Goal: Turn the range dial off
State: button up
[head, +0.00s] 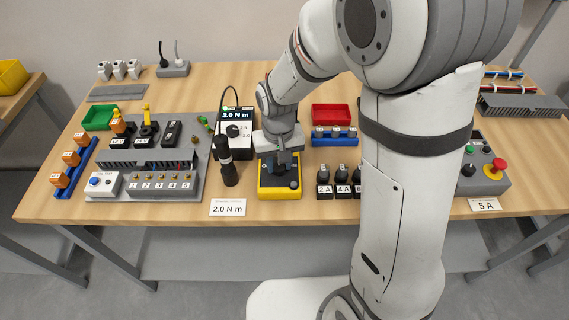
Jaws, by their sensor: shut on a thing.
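A yellow-cased meter (264,192) with a dark face lies near the front edge of the table, at the middle of the head view. My gripper (283,167) points down over the meter's face, with its fingers shut on the range dial. The dial itself is mostly hidden by the fingers, and its pointer setting cannot be read. A small dark round part (293,185) shows at the meter's lower right.
A torque unit (238,117) with a lit display and a black screwdriver (229,173) stand close left. Black blocks (324,188) labelled in amps stand close right. A red bin (331,114) is behind. A control box (484,165) with a red button is far right.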

aim_at(279, 167)
jog(key=n, duration=0.2)
jog(key=n+b, duration=0.1)
jog(key=n, duration=0.2)
jog(key=shift+s+f+n+b, duration=0.2)
jog(key=shift+s+n+b, duration=0.05)
jog(key=shift+n+b, duration=0.05)
jog(key=n+b, duration=0.1)
jog(key=n, duration=0.4)
jog(key=shift+n, duration=0.3)
jog(key=o, duration=1)
jog(key=shift+w+r, duration=0.1)
jog(key=shift+r, duration=0.05)
jog(key=shift+r, duration=0.1)
notch_tip(279, 167, up, 8)
jog(key=shift+f, duration=0.15)
